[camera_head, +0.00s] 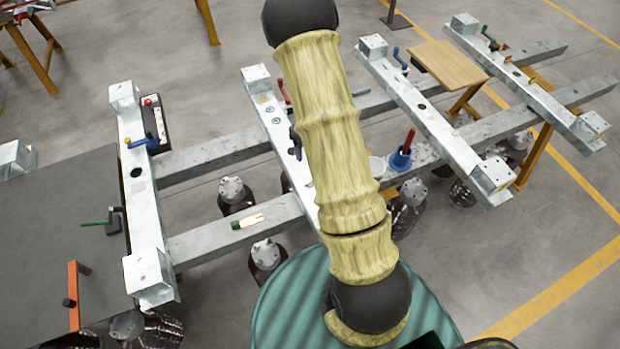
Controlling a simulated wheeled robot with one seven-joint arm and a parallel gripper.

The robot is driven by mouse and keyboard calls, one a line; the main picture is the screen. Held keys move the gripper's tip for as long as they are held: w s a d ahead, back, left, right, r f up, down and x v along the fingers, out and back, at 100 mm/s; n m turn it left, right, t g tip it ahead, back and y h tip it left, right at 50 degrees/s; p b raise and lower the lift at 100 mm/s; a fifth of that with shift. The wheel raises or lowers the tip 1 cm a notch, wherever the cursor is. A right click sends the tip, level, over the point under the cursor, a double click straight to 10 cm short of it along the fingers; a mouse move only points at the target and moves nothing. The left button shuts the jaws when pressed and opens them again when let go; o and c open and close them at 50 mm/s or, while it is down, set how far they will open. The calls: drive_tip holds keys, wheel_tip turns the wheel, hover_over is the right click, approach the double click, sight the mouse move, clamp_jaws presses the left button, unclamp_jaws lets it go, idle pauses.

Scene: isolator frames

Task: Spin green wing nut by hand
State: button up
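I cannot pick out a green wing nut for certain. Small greenish pieces (274,121) lie on the second pale cross beam (258,85), just left of my arm, too small to identify. My arm rises from the bottom middle to the top edge and covers part of the second cross beam. My gripper is not visible, so I cannot see what it is near or whether it holds anything.
Metal cross beams rest on two long grey rails (212,157). A blue cup with a red-handled tool (401,159) stands right of my arm. A wooden board (449,65) lies farther back.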

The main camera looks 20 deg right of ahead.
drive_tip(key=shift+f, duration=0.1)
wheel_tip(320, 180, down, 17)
drive_tip(key=p, duration=0.4)
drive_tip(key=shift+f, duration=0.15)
idle(0.4)
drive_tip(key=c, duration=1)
drive_tip(key=shift+b, duration=0.3)
